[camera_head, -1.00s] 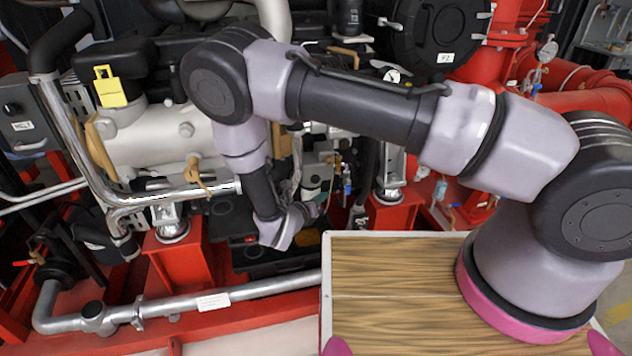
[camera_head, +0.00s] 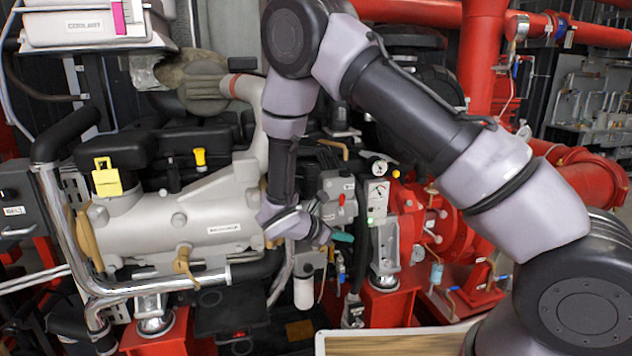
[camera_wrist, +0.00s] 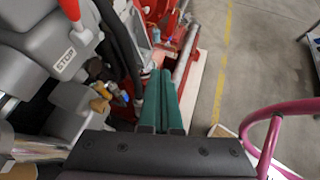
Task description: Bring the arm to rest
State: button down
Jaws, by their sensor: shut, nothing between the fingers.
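My arm reaches in from the lower right in the head view, bends high up, and its forearm hangs down in front of the engine. My gripper (camera_head: 346,238) points to the right there, beside the engine's right end, with its teal fingers small and partly hidden. In the wrist view my gripper (camera_wrist: 160,76) shows two green fingers lying together with nothing between them. Whether any part of the arm touches the engine I cannot tell.
The grey engine (camera_head: 215,215) is close behind the forearm. A gauge panel (camera_head: 377,200) and red pump parts (camera_head: 440,222) stand to the right. A wooden-topped surface (camera_head: 395,345) is at the bottom. A red lever by a STOP label (camera_wrist: 80,30) and open floor (camera_wrist: 260,65) show in the wrist view.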

jog(key=s+d+r+m+g+y, duration=0.3)
jog(key=d+r+m, duration=0.3)
jog(key=r+m, duration=0.3)
jog(key=s+d+r+m+g+y, duration=0.25)
jog(key=d+r+m, duration=0.4)
jog(key=r, duration=0.45)
jog(key=s+d+r+m+t+y, duration=0.4)
jog(key=s+r+m+t+y, duration=0.2)
jog(key=s+r+m, duration=0.7)
notch_tip(320, 180, up, 4)
jog(key=shift+s+d+f, duration=0.2)
jog(key=shift+s+f, duration=0.05)
jog(key=shift+s, duration=0.45)
